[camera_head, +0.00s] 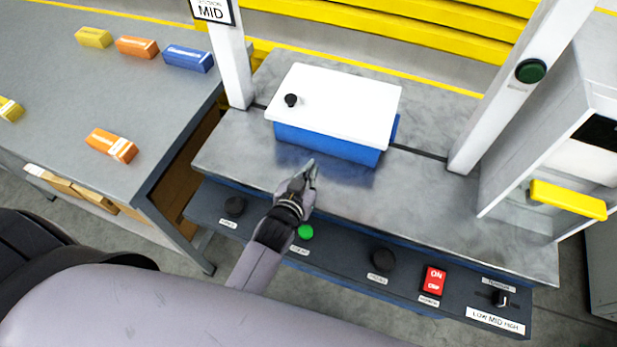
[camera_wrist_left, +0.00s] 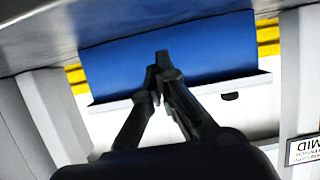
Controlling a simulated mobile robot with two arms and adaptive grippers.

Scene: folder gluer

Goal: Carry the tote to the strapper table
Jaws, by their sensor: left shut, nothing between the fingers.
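A blue tote (camera_head: 325,143) with a white lid (camera_head: 345,105) and a small black knob sits on a grey metal table (camera_head: 235,150) between two white posts. My left gripper (camera_head: 309,167) is shut and empty, just in front of the tote's near blue side. In the left wrist view the blue side of the tote (camera_wrist_left: 125,70) is ahead of the shut fingers (camera_wrist_left: 161,65), and the white lid (camera_wrist_left: 250,105) shows below it. I cannot tell whether the fingertips touch the tote. My right gripper is not in view.
A dark control panel (camera_head: 335,268) with knobs, a green button and a red switch runs along the table's front. A grey table at left holds several small boxes (camera_head: 137,47). A white machine with a yellow handle (camera_head: 568,200) stands at right. Yellow slats (camera_head: 390,25) are behind.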

